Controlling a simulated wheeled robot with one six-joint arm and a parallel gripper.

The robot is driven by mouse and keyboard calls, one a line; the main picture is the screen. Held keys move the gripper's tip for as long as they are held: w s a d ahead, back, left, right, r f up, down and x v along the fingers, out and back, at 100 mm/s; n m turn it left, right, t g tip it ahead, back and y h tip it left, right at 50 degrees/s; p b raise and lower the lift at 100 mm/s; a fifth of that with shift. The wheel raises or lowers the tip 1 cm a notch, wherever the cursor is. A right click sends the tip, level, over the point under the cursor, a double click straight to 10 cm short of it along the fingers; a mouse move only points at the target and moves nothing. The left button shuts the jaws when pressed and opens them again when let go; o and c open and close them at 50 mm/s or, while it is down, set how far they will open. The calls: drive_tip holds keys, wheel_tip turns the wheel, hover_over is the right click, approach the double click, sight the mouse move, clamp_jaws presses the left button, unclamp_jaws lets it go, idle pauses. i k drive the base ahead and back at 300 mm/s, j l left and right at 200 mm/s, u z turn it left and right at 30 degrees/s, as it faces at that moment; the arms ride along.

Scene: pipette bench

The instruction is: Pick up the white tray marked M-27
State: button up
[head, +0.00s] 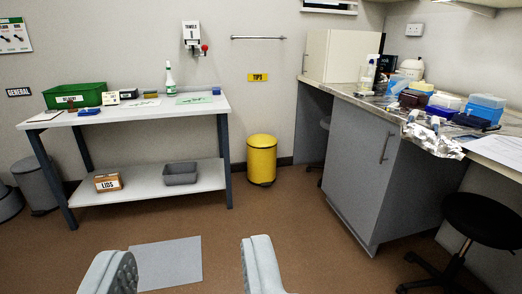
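I cannot make out a white tray marked M-27 in the head view; no such mark is readable. On the right bench (348,91), a white-topped box (446,101) and blue boxes with pale tops (487,101) stand among other items, too small to identify. My gripper (184,258) is open and empty at the bottom of the view. Its two pale fingers are wide apart, with floor and a grey mat between them. It is far from both work surfaces.
A table (215,107) at the left holds a green bin (75,95), a spray bottle (169,76) and small items. Its lower shelf carries a grey tub (181,174) and LIDS box (108,182). A yellow bin (261,160) and black stool (484,219) stand on the floor.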

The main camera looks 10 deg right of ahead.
sight(446, 98)
drive_tip(key=i+z, duration=0.3)
drive_tip(key=i, duration=0.25)
drive_tip(key=i+z, duration=0.25)
drive_tip(key=i, duration=0.35)
drive_tip(key=i+j+z, duration=0.3)
drive_tip(key=i, duration=0.25)
drive_tip(key=i+l+z, duration=0.1)
drive_tip(key=i+z, duration=0.7)
drive_tip(key=i, duration=0.25)
drive_tip(key=i+j+z, duration=0.25)
drive_tip(key=i+z, duration=0.2)
drive_tip(key=i+j+z, duration=0.4)
drive_tip(key=i, duration=0.15)
